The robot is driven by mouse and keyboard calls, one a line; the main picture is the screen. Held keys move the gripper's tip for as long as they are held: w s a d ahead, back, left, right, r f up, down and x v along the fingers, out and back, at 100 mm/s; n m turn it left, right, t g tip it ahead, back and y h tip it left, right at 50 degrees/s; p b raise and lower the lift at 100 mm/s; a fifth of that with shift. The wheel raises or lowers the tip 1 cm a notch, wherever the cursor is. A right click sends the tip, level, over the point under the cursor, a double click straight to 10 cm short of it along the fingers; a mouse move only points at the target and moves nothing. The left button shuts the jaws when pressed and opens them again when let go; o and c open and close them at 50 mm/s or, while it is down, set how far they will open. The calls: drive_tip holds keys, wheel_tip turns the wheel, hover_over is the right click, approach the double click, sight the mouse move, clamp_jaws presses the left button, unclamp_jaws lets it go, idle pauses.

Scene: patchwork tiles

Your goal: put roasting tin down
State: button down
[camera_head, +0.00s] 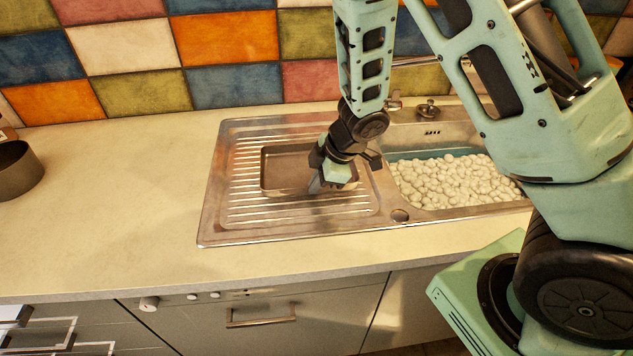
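The roasting tin (285,174) is a dark, shallow rectangular pan. It lies on, or very close above, the ribbed metal drainboard (240,212) left of the sink basin. My gripper (318,185) points down at the tin's right part, its fingertips over or inside the tin. The fingers are small and partly hidden by the gripper's own body, so I cannot tell whether they are apart or closed on the tin. The tin's right side is partly covered by my gripper.
The sink basin (455,182) to the right is filled with white foam or pebble-like lumps. A tap (428,108) stands behind it. A dark round pot (17,170) sits at the far left. The counter (120,210) between pot and drainboard is clear. A tiled wall (160,60) closes the back.

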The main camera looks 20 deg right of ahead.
drive_tip(key=c, duration=1.7)
unclamp_jaws()
wheel_tip(320, 180, up, 14)
drive_tip(key=s+r+m+t+p, duration=0.1)
drive_tip(key=s+m+t+p, duration=0.1)
drive_tip(key=p, duration=0.2)
drive_tip(key=s+a+r+m+g+h, duration=0.1)
drive_tip(key=s+a+r, duration=0.1)
drive_tip(key=s, duration=0.5)
drive_tip(key=s+a+r+m+g+h, duration=0.1)
drive_tip(key=s+a, duration=0.3)
drive_tip(key=s, duration=0.4)
drive_tip(key=s+a+r+m+g+h, duration=0.1)
drive_tip(key=s+a+r+m+g, duration=0.1)
drive_tip(key=s, duration=0.6)
drive_tip(key=shift+a+r+m+g, duration=0.35)
drive_tip(key=shift+a+m+g, duration=0.15)
drive_tip(key=shift+a, duration=0.05)
drive_tip(key=shift+w, duration=0.1)
